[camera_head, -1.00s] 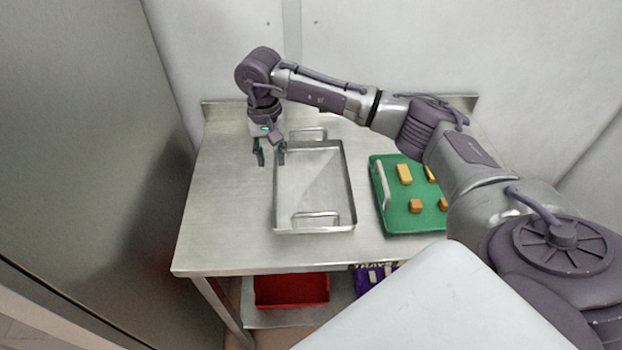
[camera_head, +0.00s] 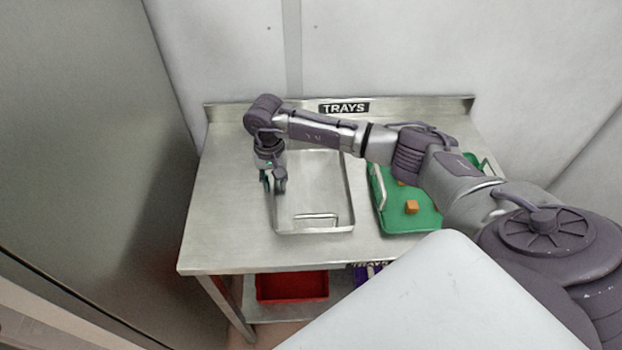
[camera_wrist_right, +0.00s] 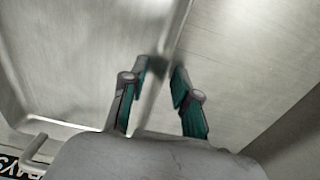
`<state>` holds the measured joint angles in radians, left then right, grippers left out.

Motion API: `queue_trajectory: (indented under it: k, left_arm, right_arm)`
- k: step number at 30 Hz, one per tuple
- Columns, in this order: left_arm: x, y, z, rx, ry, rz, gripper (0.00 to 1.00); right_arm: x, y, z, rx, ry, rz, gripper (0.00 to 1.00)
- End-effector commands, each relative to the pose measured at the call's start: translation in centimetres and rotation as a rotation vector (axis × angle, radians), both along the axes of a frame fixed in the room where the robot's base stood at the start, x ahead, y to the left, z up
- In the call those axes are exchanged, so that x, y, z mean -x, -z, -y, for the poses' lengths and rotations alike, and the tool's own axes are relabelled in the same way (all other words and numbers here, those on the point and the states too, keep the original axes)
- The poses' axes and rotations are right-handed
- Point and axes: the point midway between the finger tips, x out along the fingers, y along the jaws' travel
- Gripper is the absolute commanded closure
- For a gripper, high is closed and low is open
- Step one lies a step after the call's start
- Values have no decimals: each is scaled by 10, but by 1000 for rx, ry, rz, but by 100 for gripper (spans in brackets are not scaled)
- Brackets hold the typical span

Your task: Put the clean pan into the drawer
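The clean pan (camera_head: 318,180) is an empty, shallow metal tray with a wire handle at its near end. It lies on the steel table (camera_head: 225,225). My right gripper (camera_head: 272,187) is low at the pan's left edge, pointing down. In the right wrist view its two teal-padded fingers (camera_wrist_right: 160,75) are apart, one on each side of the pan's rim (camera_wrist_right: 150,100). A gap shows between the fingers, and I see no grip on the rim. My arm hides the pan's far end. My left gripper is out of view. I cannot make out a drawer.
A green tray (camera_head: 392,222) with orange and yellow blocks stands right of the pan, partly behind my right arm. A red bin (camera_head: 291,287) is on the lower shelf. A TRAYS sign (camera_head: 344,108) is on the back ledge. The table's left part is clear.

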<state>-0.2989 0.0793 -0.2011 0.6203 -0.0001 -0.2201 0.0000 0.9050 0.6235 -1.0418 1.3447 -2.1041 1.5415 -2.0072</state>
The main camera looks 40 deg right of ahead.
Motion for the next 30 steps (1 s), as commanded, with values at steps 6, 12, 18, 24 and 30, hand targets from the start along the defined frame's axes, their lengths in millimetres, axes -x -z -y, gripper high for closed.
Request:
queue_trajectory:
  k: [6,12,18,24,30]
  left_arm:
    - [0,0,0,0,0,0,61]
    - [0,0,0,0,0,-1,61]
    - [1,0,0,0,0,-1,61]
    - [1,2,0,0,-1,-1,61]
    - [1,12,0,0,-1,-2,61]
  right_arm:
    - [0,0,0,0,0,0,100]
    - [0,-1,0,0,0,0,100]
    - [-1,-2,0,-1,0,2,100]
    - [-1,-3,0,-2,0,3,100]
    - [-2,-19,0,-2,-2,7,100]
